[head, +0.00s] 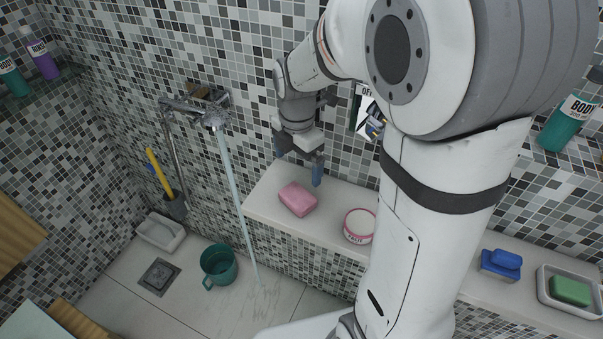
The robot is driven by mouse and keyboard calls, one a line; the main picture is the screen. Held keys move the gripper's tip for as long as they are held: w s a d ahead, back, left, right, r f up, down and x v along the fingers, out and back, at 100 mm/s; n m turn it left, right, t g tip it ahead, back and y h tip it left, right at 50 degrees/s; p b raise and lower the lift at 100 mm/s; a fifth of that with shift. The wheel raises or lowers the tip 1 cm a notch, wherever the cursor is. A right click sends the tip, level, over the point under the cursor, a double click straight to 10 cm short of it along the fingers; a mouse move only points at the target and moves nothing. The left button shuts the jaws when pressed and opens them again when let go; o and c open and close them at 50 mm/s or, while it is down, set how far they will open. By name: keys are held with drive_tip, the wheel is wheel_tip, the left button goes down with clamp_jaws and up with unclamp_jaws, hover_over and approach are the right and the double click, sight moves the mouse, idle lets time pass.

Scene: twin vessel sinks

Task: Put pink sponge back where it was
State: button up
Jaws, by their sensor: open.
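The pink sponge (297,199) lies flat on the light ledge (262,205) along the tiled wall, near the ledge's left end. My gripper (300,170) is just above and behind it, fingers pointing down. Its two blue-grey fingertips are apart, one to the left and one to the right. Nothing shows between them. In this one view the gap between the fingertips and the sponge is hard to judge.
A pink-rimmed round tub (359,226) stands right of the sponge. Farther right are a blue sponge (507,259) and a green soap (570,290) in a white dish. Water runs from the wall faucet (213,118); a teal mug (219,265) stands on the floor. My arm hides part of the ledge.

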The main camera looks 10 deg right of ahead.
drive_tip(key=s+d+r+m+t, duration=0.1)
drive_tip(key=s+r+m, duration=0.1)
drive_tip(key=s+m, duration=0.5)
drive_tip(key=s+d+r+m+t, duration=0.1)
drive_tip(key=s+m, duration=0.7)
drive_tip(key=m, duration=0.8)
wheel_tip(320, 180, up, 3)
drive_tip(key=shift+d+f+m+t, duration=0.15)
drive_tip(key=shift+d+m+t, duration=0.25)
drive_tip(key=shift+d, duration=0.4)
